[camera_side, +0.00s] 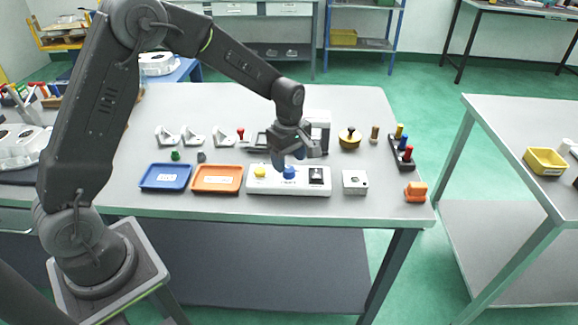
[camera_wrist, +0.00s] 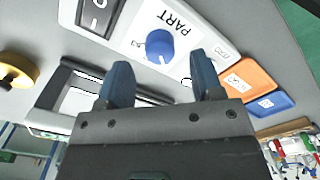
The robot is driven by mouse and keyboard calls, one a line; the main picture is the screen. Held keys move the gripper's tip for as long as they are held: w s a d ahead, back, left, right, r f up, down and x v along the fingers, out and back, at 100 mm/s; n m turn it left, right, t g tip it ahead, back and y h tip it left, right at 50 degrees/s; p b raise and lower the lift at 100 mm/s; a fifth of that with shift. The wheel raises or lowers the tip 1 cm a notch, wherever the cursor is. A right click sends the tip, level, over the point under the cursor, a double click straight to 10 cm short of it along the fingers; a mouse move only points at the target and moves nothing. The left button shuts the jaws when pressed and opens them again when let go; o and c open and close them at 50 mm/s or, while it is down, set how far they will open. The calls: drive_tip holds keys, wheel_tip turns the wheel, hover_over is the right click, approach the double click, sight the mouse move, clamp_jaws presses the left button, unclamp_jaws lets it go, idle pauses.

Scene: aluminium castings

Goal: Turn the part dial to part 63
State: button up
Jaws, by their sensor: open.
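The part dial is a blue knob (camera_side: 289,172) on a white control panel (camera_side: 258,189), between a yellow button (camera_side: 260,172) and a black rocker switch (camera_side: 316,176). In the wrist view the dial (camera_wrist: 160,43) shows beside the word PART, with small markings around it too small to read for certain. My gripper (camera_side: 288,166) is open and empty, just above and behind the dial in the side view. In the wrist view my gripper (camera_wrist: 160,75) has its two blue fingers spread, and the dial lies beyond the fingertips, not visibly between them.
A blue tray (camera_side: 148,184) and an orange tray (camera_side: 200,188) lie left of the panel. A white box (camera_side: 355,181) and an orange block (camera_side: 415,191) lie right. Castings, stamps and a grey-framed device stand behind. The table's front edge is close.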

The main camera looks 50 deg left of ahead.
sight(289, 172)
drive_tip(key=shift+f, duration=1.5)
drive_tip(key=c, duration=0.9)
